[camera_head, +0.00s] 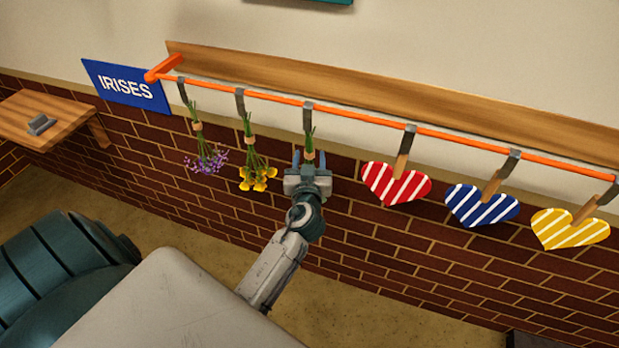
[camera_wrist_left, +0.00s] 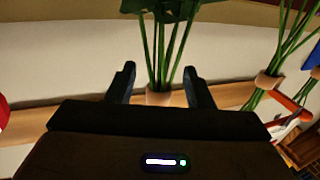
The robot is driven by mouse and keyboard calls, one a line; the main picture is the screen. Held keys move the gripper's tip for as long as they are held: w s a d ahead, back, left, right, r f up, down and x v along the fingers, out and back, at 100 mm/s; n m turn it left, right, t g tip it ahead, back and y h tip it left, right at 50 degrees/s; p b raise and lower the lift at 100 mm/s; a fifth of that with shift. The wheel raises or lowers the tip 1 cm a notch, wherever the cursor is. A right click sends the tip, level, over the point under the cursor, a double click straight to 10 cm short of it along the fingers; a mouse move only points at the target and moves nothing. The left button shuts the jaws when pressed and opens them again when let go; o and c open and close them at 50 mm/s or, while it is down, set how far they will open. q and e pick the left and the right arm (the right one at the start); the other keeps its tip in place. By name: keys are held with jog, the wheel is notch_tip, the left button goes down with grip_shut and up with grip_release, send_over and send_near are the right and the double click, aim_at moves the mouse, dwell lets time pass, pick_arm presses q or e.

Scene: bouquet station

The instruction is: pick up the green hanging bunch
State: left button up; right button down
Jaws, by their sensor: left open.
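The green bunch (camera_head: 309,140) hangs from a grey hook on the orange rail, third from the left. Its green stems and tan band show in the head view; its lower part is hidden behind my left gripper (camera_head: 308,168). In the left wrist view the bunch (camera_wrist_left: 160,45) has green stems, a broad dark green leaf at the top edge and a tan band. My left gripper (camera_wrist_left: 160,86) is open, with one finger on each side of the bunch near the band. Gaps show between the fingers and the stems. My right gripper is not in view.
A purple bunch (camera_head: 205,160) and a yellow bunch (camera_head: 252,178) hang to the left. Red (camera_head: 396,184), blue (camera_head: 481,206) and yellow (camera_head: 568,229) striped hearts hang to the right. The orange rail (camera_head: 360,118) runs above. A blue IRISES sign (camera_head: 127,87) and wooden shelf (camera_head: 50,115) are farther left.

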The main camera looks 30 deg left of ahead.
pick_arm(q)
jog(key=shift+w+a, duration=0.25)
jog(key=shift+w, duration=0.1)
jog(key=shift+s+d, duration=0.1)
jog(key=shift+c, duration=0.7)
grip_shut()
